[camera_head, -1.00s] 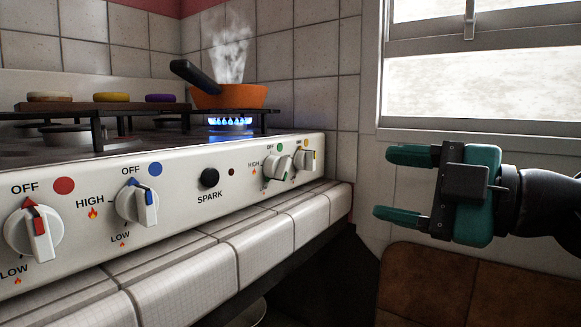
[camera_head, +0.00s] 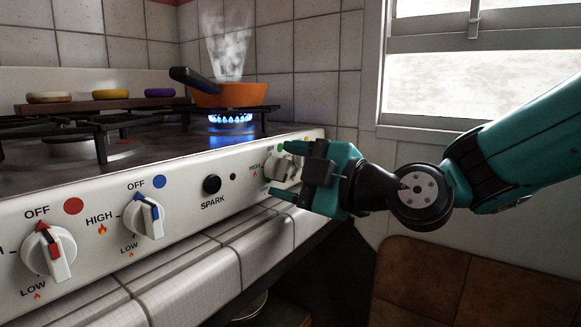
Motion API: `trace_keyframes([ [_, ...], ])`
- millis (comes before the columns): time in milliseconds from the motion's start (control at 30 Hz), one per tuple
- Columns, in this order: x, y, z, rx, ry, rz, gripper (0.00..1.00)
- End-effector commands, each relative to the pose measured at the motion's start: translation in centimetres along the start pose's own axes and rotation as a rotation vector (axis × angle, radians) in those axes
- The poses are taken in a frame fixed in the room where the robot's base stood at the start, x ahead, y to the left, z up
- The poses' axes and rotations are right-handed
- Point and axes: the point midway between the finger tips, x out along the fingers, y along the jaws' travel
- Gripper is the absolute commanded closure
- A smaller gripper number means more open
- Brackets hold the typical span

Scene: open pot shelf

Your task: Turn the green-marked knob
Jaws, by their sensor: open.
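The green-marked knob (camera_head: 277,167) is on the white stove front, third of the knobs from the left, and is partly hidden by my gripper. Its green dot shows just at the upper finger. My gripper (camera_head: 279,169) is open, with its teal fingers pointing left, one above and one below the knob in the picture. I cannot tell whether the fingers touch it.
A red-marked knob (camera_head: 47,250), a blue-marked knob (camera_head: 146,216) and a black spark button (camera_head: 212,184) are to the left. An orange pan (camera_head: 232,95) steams over a lit blue flame (camera_head: 230,119). A tiled ledge (camera_head: 205,262) runs below the panel.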

Motion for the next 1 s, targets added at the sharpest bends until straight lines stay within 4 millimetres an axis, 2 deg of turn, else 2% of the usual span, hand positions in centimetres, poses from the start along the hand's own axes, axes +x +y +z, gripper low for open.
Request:
trace_keyframes([
  [233, 0.04, -0.02, 0.03, 0.0, 0.0, 0.0, 0.4],
  [433, 0.02, -0.02, 0.03, 0.0, 0.0, -0.001, 0.86],
  [767, 0.0, -0.08, 0.07, 0.032, 0.0, -0.001, 0.87],
  [1000, -0.01, -0.17, 0.1, 0.16, 0.0, -0.001, 0.87],
])
